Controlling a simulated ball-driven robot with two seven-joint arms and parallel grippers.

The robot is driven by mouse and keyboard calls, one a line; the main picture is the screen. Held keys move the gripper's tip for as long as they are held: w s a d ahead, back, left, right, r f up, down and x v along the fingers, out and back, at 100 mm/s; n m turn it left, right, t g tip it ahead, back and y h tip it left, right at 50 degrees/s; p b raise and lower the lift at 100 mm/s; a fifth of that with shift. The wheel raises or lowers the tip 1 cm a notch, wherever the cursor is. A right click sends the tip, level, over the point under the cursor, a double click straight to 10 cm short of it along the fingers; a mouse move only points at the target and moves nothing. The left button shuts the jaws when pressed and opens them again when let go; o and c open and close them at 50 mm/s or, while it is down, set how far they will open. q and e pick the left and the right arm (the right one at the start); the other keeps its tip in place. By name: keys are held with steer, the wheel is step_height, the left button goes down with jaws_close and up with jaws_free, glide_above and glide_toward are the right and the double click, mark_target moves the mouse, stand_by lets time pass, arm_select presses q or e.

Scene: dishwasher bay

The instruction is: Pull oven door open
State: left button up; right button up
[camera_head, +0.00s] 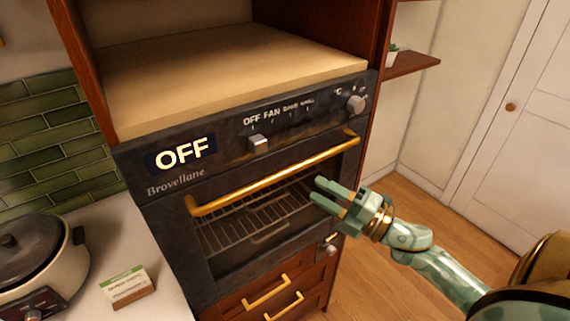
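The black oven (165,210) is built into a wooden cabinet, with a lit OFF display (181,154) on its front panel. Its door has a long gold handle (275,174) across the top and a window showing a wire rack (250,222). The door looks closed. My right gripper (317,190) is in front of the door's right half, just below the handle. Its fingers point left and are apart, with nothing visible between them. It looks clear of the handle, but its depth from the door is hard to judge. My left gripper is not in view.
Gold-handled drawers (266,291) sit below the oven. A counter (160,300) at left holds a cooker (40,262) and a small card (126,287). An open niche is above the oven. Wooden floor (410,205) is clear at right, before a white door (520,130).

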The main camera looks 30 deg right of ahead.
mark_target(291, 174)
steer(key=p+x, duration=0.2)
steer(key=x, duration=0.6)
steer(key=shift+w+a+r, duration=0.1)
steer(key=shift+w+r, duration=0.1)
steer(key=shift+w, duration=0.1)
steer(key=shift+w+a+p, duration=0.2)
steer(key=shift+w+p, duration=0.15)
steer(key=shift+w, duration=0.2)
steer(key=shift+s, duration=0.1)
steer(key=shift+c, duration=0.3)
jaws_close()
steer(key=shift+f, duration=0.1)
